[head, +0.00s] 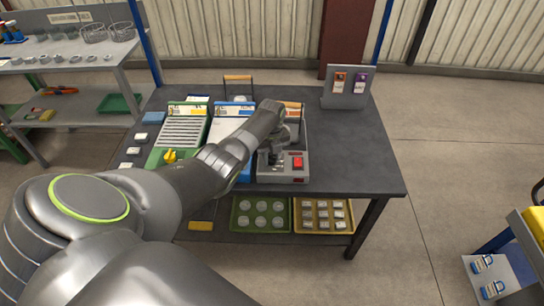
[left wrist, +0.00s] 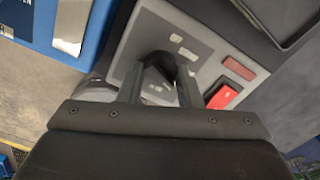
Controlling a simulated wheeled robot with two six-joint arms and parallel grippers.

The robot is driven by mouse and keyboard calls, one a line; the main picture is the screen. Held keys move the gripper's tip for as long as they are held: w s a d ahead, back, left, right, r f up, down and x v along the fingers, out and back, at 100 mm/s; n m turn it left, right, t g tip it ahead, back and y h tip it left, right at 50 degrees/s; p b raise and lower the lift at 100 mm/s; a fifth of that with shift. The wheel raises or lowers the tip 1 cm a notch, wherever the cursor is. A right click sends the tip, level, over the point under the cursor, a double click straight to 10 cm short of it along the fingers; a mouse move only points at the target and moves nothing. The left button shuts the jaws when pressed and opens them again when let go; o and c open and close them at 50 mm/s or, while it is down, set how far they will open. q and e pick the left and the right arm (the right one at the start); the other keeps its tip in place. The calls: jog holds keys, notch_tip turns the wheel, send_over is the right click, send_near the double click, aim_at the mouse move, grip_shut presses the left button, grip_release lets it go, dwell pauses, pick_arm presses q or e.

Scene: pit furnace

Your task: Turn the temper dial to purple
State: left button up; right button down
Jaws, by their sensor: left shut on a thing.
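The grey control box (head: 283,175) with a red button (head: 297,162) stands at the front of the dark table. My left gripper (head: 272,156) points down onto this box, left of the red button. In the left wrist view the fingers of my left gripper (left wrist: 158,82) are shut on a dark rounded knob, the dial (left wrist: 160,62), on the box's grey face (left wrist: 205,50). Small pale labels lie around the dial, too small to read. The gripper covers part of the dial, and its setting cannot be told. My right gripper is not in view.
A green slotted rack (head: 183,133) and a blue-and-white panel (head: 226,125) stand left of the box. A grey stand (head: 346,88) with orange and purple tags is at the back right. The table's right side (head: 358,150) is clear. Trays sit on the lower shelf.

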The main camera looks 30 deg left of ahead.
aim_at(272, 157)
pick_arm(q)
jog(key=shift+m, duration=0.8)
jog(key=o, duration=1)
jog(key=shift+c, duration=0.2)
notch_tip(272, 157, up, 17)
jog(key=shift+r, duration=0.2)
